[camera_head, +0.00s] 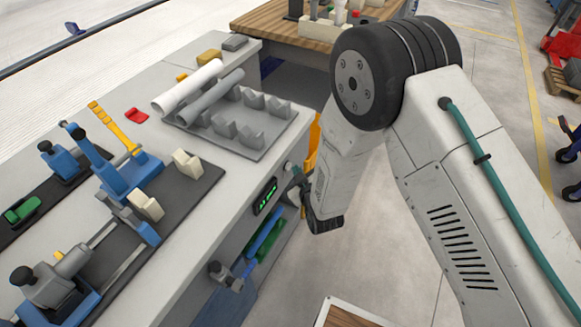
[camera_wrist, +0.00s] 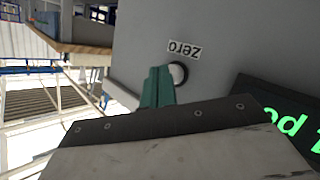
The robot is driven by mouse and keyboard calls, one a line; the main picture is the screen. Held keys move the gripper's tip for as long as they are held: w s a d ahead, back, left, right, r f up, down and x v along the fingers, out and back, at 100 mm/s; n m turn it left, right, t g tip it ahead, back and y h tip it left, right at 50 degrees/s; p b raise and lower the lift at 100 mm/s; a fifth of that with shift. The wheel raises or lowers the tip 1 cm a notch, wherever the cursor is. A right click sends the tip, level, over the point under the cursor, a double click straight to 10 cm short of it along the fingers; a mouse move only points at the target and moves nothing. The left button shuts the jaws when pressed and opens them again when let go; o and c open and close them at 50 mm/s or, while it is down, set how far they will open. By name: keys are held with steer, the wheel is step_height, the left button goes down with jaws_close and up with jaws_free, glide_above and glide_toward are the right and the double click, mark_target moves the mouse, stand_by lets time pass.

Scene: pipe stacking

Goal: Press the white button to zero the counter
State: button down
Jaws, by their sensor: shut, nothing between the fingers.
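The white button (camera_wrist: 179,73) sits in a dark ring on the grey side panel in the wrist view, with an upside-down "zero" label (camera_wrist: 184,48) beside it. My gripper (camera_wrist: 160,72) is shut and empty. Its green fingertips are just left of the button and hide part of its left edge. I cannot tell whether they touch it. The counter display (camera_wrist: 272,118) with green characters is partly in view at the right. In the head view my gripper (camera_head: 298,176) is at the bench's front face, by the button (camera_head: 288,165) and counter display (camera_head: 266,196).
A white pipe (camera_head: 186,86) and a grey pipe (camera_head: 210,97) lie at the grey rack (camera_head: 258,142) on the bench top. Blue clamps (camera_head: 128,172) stand at the left. Below the display hang a blue tool (camera_head: 264,232) and a green one.

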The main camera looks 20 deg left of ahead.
steer(key=shift+a, duration=0.4)
stand_by(0.3)
steer(key=shift+d, duration=0.85)
steer(key=shift+s+d, duration=0.15)
steer(key=shift+d, duration=1.1)
steer(key=shift+s+d, duration=0.1)
steer(key=shift+d, duration=1.15)
